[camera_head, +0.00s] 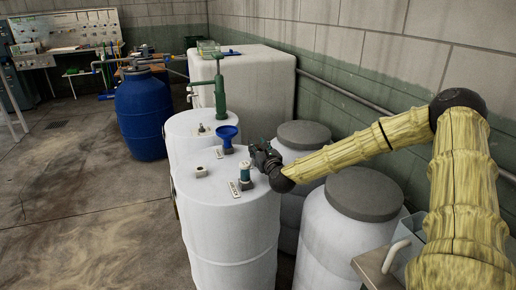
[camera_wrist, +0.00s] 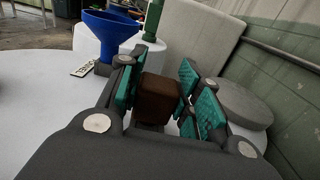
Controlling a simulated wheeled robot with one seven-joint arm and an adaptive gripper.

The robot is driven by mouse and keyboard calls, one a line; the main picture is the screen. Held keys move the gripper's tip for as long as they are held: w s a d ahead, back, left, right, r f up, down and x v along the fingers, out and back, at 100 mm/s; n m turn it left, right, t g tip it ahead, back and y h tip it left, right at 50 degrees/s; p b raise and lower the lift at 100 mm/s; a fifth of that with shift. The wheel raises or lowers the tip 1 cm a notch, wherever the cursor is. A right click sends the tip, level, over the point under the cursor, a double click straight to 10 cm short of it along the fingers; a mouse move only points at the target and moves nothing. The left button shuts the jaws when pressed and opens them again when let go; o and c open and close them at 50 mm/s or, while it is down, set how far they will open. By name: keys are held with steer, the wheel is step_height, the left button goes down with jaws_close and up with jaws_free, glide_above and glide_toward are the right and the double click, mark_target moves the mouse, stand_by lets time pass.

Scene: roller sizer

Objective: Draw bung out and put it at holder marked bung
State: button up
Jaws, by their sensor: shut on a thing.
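My gripper (camera_head: 262,157) is over the back right part of the near white drum's top (camera_head: 212,203). In the wrist view its teal-padded fingers (camera_wrist: 160,86) are shut on a dark brown blocky piece (camera_wrist: 158,100), which looks like the bung. The piece's lower end is hidden by the gripper body, so I cannot tell whether it is clear of any hole.
A blue funnel (camera_head: 227,138) stands behind the fittings, close to my gripper; it also shows in the wrist view (camera_wrist: 110,32). A green upright pump (camera_head: 219,90) rises from the drum behind. Grey-lidded drums (camera_head: 364,193) stand to the right. The drum top's left front is clear.

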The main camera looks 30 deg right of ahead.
steer(key=shift+f+b, duration=0.35)
steer(key=shift+b, duration=0.05)
steer(key=o, duration=1.1)
steer(key=shift+s, duration=0.1)
steer(key=shift+v, duration=5.9)
steer(key=shift+r, duration=0.1)
